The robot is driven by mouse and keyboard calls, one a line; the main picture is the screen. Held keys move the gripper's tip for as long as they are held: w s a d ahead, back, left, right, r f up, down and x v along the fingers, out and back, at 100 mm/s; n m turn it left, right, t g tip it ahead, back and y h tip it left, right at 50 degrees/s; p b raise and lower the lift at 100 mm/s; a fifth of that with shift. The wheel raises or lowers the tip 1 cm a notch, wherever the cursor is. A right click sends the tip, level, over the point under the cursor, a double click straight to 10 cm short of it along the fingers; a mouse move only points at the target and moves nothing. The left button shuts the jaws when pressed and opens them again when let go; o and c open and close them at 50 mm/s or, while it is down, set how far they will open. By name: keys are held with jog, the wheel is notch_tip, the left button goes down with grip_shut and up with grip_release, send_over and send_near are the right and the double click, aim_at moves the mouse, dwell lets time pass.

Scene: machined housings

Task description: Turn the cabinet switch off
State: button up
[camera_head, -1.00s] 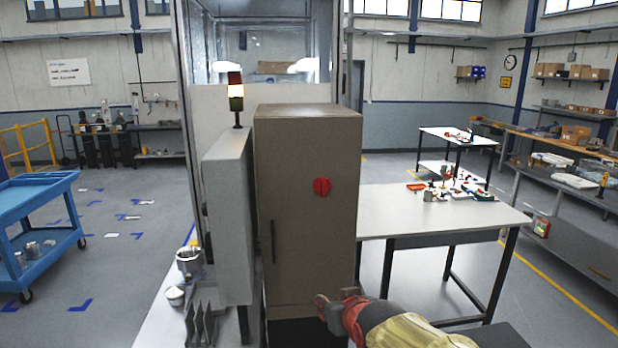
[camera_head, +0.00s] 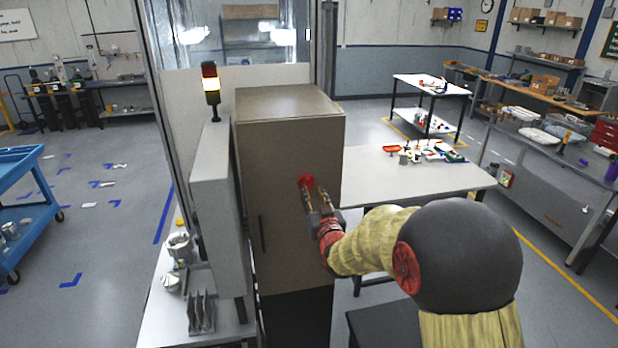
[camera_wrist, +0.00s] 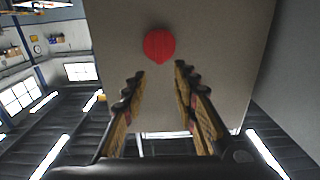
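The cabinet (camera_head: 285,240) is a tall brown-grey box with a dark vertical handle (camera_head: 263,234) on its front. The cabinet switch (camera_head: 306,181) is a round red knob on the upper front face. In the wrist view the switch (camera_wrist: 160,45) lies just beyond the fingertips, roughly centred between them, with a small nub at its bottom edge. My gripper (camera_head: 316,193) is raised in front of the switch. In the wrist view my gripper (camera_wrist: 162,72) is open, its two fingers apart with nothing between them. Whether the fingertips touch the cabinet cannot be told.
A grey panel box (camera_head: 217,200) with a lit signal tower (camera_head: 211,88) stands left of the cabinet. A white table (camera_head: 400,187) with small parts is at the right. A blue cart (camera_head: 25,200) stands far left. Open floor lies between cart and bench.

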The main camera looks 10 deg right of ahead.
aim_at(308, 180)
jog(key=shift+w+f+p, duration=0.1)
jog(key=shift+w+p, duration=0.8)
jog(key=shift+w, duration=2.65)
jog(key=c, duration=0.3)
jog(key=c, duration=0.4)
grip_shut()
